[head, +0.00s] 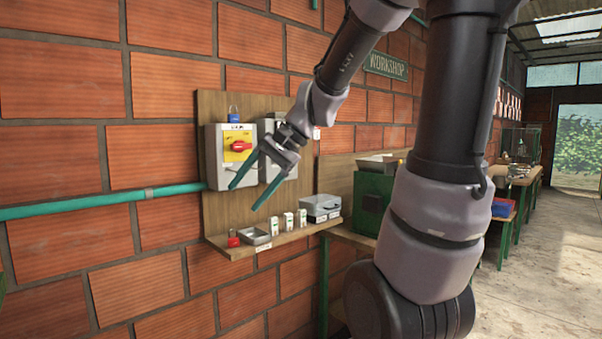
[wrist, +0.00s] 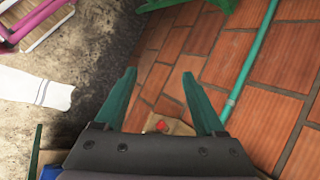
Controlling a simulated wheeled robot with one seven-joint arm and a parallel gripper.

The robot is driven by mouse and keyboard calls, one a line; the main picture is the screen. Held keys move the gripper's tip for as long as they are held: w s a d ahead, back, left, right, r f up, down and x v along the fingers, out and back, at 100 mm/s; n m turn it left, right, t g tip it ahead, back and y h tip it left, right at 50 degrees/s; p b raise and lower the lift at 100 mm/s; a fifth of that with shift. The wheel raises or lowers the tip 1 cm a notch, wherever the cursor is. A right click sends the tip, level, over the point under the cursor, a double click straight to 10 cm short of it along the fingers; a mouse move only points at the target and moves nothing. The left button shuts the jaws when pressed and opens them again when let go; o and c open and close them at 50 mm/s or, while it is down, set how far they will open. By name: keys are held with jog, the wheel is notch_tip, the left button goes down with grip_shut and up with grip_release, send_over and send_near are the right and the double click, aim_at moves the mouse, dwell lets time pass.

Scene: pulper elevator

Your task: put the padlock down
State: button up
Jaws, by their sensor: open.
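A red padlock (head: 233,239) stands at the left end of the wooden shelf (head: 240,252). A small red thing (wrist: 161,126), likely this padlock, shows between my finger bases in the wrist view. A blue padlock (head: 234,115) is at the top of the grey switch box (head: 220,165), which has a red and yellow rotary handle (head: 240,147). My gripper (head: 243,198) is open and empty, in front of the board and above the shelf, apart from the red padlock. Its two green fingers also show spread in the wrist view (wrist: 159,74).
A metal tray (head: 256,237), several small white items (head: 289,221) and a grey case (head: 320,207) stand on the shelf right of the red padlock. A green pipe (head: 100,203) runs along the brick wall. A green machine (head: 371,200) stands further right.

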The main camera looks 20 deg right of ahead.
jog(key=s+d+r+n+t+h, duration=0.3)
jog(key=s+d+r+t+h, duration=0.1)
jog(key=s+d, duration=0.3)
jog(key=shift+s+d+n+h, duration=0.35)
jog(key=shift+d+h, duration=0.25)
jog(key=shift+d, duration=0.1)
jog(key=shift+r, duration=0.1)
dwell(0.4)
